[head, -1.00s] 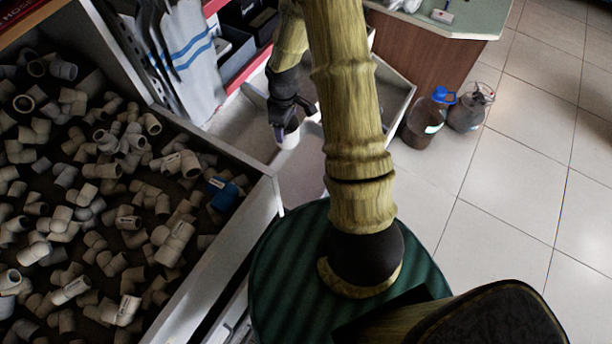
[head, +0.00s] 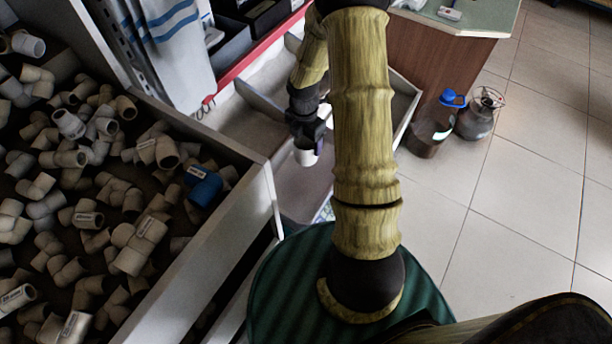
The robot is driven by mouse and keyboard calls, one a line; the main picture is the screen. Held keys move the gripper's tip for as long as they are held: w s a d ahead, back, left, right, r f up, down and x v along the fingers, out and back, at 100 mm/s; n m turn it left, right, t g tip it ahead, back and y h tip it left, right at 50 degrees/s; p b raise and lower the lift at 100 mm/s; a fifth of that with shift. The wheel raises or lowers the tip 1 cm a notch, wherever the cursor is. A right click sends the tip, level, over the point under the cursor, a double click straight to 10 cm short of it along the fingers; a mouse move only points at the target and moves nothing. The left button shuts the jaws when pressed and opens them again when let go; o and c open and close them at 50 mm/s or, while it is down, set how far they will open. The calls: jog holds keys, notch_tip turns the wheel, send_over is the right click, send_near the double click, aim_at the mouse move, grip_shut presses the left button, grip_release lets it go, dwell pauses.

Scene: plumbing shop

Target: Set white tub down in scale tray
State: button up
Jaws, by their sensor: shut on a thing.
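My gripper (head: 306,132) is at the upper middle of the head view, left of my thick yellow forearm, pointing down. It is shut on the white tub (head: 306,157), a small pale cup shape whose lower part shows under the dark fingers. The tub looks upright. A pale flat surface (head: 298,192) lies below it; I cannot tell whether this is the scale tray, or how big the gap under the tub is. My arm hides what lies to the right.
Pale divided compartments (head: 240,120) lie behind the gripper. Tiled floor there is open.

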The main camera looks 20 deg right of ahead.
notch_tip(320, 180, down, 6)
jog(key=shift+f+b, duration=0.1)
jog(key=shift+b, duration=0.35)
jog(key=shift+w+f, duration=0.1)
jog(key=shift+f, duration=1.8)
jog(key=shift+a+f, duration=0.1)
jog(key=shift+a, duration=0.05)
jog(key=o, duration=1)
jog(key=shift+d, duration=0.2)
